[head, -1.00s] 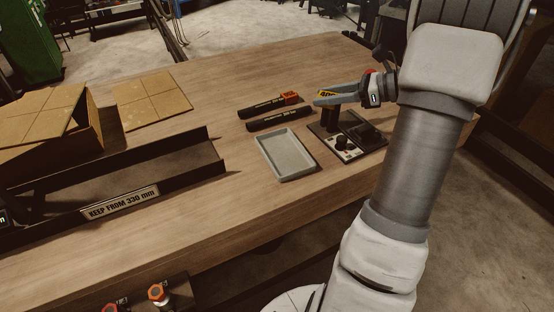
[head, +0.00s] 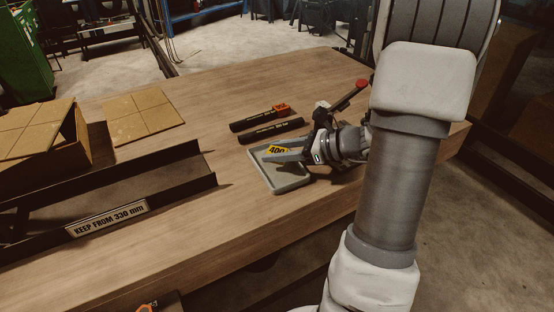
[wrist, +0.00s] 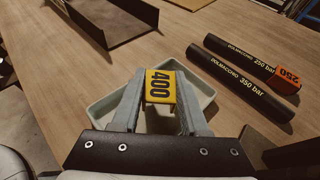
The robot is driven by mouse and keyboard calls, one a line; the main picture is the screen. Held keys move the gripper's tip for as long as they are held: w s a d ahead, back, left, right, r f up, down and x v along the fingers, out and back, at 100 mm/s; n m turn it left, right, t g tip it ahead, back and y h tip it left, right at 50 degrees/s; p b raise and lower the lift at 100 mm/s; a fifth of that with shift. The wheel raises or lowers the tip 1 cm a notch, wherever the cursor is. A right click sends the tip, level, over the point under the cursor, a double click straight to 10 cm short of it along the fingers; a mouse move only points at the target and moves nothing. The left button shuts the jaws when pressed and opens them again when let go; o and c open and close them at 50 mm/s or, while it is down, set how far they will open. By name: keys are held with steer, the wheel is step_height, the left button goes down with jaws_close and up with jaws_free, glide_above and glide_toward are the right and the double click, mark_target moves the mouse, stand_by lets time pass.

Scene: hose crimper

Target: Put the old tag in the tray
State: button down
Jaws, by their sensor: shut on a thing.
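The yellow tag marked 400 (head: 278,149) is between the fingers of my gripper (head: 274,154), which is shut on it. In the wrist view the tag (wrist: 160,87) is gripped between both fingertips (wrist: 158,80), its number facing the camera. The shallow grey tray (head: 290,185) lies on the bench under the gripper. In the wrist view the tray (wrist: 101,112) shows behind and around the fingers, and the tag overlaps its inside. The tag looks held above the tray floor; the exact height is hard to tell. The visible tray floor is empty.
Two black hoses lie beyond the tray: one with an orange 250 tag (head: 281,108), one bare (head: 270,131). A red-knobbed lever (head: 361,84) stands behind my gripper. A dark trough (head: 190,174) and cardboard box (head: 85,139) are left. Bench between trough and tray is clear.

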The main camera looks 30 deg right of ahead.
steer(key=shift+f, duration=1.1)
steer(key=shift+f+b, duration=0.2)
steer(key=shift+b, duration=0.1)
steer(key=c, duration=0.7)
jaws_free()
steer(key=shift+r, duration=0.15)
steer(key=shift+s+d+r+p, duration=0.1)
steer(key=shift+d+r+p, duration=0.1)
steer(key=shift+p, duration=0.1)
steer(key=p+v, duration=0.1)
steer(key=v, duration=1)
steer(key=shift+s+d, duration=0.15)
steer(key=shift+s, duration=0.15)
